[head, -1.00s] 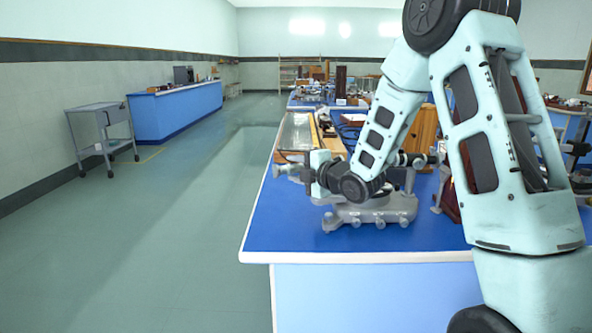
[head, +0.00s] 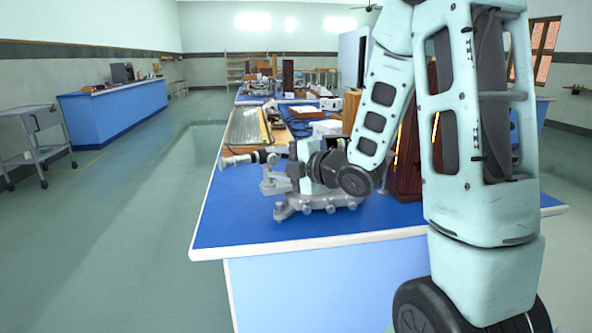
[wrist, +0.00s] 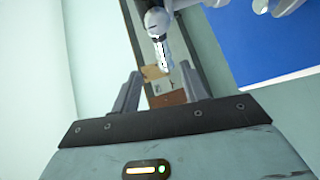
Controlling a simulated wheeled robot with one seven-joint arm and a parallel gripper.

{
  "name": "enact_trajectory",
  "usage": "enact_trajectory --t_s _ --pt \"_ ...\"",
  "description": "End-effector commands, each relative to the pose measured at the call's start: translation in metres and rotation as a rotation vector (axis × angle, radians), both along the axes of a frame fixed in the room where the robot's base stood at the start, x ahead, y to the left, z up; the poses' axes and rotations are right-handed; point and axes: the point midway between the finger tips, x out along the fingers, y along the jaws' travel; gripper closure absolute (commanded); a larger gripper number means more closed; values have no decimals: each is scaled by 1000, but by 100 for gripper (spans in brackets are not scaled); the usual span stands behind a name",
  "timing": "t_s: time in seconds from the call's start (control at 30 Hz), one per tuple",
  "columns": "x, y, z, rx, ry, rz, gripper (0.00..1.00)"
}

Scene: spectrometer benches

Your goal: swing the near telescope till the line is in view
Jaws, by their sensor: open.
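The grey spectrometer (head: 318,203) stands on the near blue bench, close to its front left corner. Its near telescope (head: 240,160) points left, the eyepiece end out towards the bench's left edge. My gripper (head: 298,165) is at the instrument in the head view, and my forearm hides much of the table and the parts behind it. In the wrist view my gripper (wrist: 160,72) is open, its two fingers apart. The telescope tube (wrist: 157,22) reaches in between the fingertips from the top of the picture; I cannot tell whether either finger touches it.
The blue bench top (head: 225,225) is clear in front of the instrument. A dark red wooden case (head: 405,175) stands behind my arm on the right. A long glass-topped tray (head: 245,127) lies farther back. Open floor lies left, with a grey trolley (head: 30,140) by the wall.

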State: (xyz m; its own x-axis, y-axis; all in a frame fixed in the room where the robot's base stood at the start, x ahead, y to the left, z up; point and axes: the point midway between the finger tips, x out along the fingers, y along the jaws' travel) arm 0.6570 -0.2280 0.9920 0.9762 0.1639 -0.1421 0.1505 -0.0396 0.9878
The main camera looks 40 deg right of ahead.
Motion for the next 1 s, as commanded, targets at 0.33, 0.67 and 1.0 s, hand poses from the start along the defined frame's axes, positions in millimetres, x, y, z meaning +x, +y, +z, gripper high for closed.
enact_trajectory --t_s 0.33,0.67,1.0 --pt "-16 -3 -6 -4 -5 5 56" --pt "-45 -8 4 -6 -3 -4 56" --pt "-53 -9 6 -3 0 -3 56"
